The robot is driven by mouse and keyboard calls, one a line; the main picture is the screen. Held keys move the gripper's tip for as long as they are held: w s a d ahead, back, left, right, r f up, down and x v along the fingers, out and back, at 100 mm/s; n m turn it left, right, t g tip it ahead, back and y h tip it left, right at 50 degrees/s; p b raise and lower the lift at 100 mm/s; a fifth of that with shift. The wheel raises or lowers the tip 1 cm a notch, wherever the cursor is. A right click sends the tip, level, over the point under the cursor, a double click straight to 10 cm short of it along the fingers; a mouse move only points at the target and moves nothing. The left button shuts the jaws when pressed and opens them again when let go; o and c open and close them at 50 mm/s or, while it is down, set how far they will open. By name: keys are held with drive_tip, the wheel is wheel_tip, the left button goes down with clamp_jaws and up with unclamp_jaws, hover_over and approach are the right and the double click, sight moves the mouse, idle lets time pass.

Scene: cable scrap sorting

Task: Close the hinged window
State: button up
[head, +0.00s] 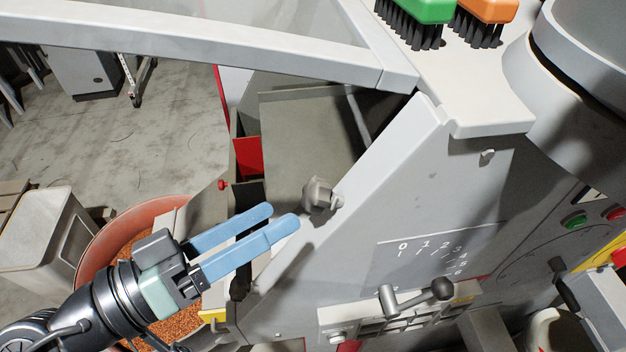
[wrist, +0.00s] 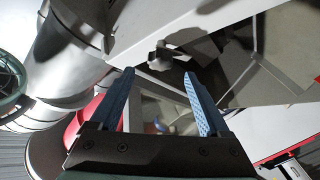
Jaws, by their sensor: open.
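The hinged window (head: 300,67) is a light grey frame with a clear pane at the top left of the head view. It stands open, swung up away from the machine's opening (head: 300,125). A grey knob-like catch (head: 319,196) sits on the sloping side edge of the opening. My gripper (head: 284,214) is open and empty, its blue fingers pointing at the catch from the lower left, below the window and apart from it. In the wrist view a grey-white knob (wrist: 165,56) shows beyond and between the fingertips. I cannot tell the window for sure there.
A green brush (head: 434,12) and an orange brush (head: 485,10) lie on the machine top. A crank lever (head: 415,295) sticks out from the front panel. A reddish tub (head: 98,252) of copper-coloured granules stands under my gripper. Open floor lies at left, beside a grey bin (head: 45,235).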

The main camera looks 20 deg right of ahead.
sight(306, 198)
drive_tip(key=d+p, duration=0.1)
drive_tip(key=d, duration=0.2)
drive_tip(key=w+d+p, duration=0.1)
drive_tip(key=d, duration=0.2)
drive_tip(key=shift+w+r, duration=0.1)
drive_tip(key=shift+w+d+p, duration=0.15)
drive_tip(key=shift+d+p, duration=0.15)
drive_tip(key=shift+d, duration=0.45)
clamp_jaws()
idle(0.6)
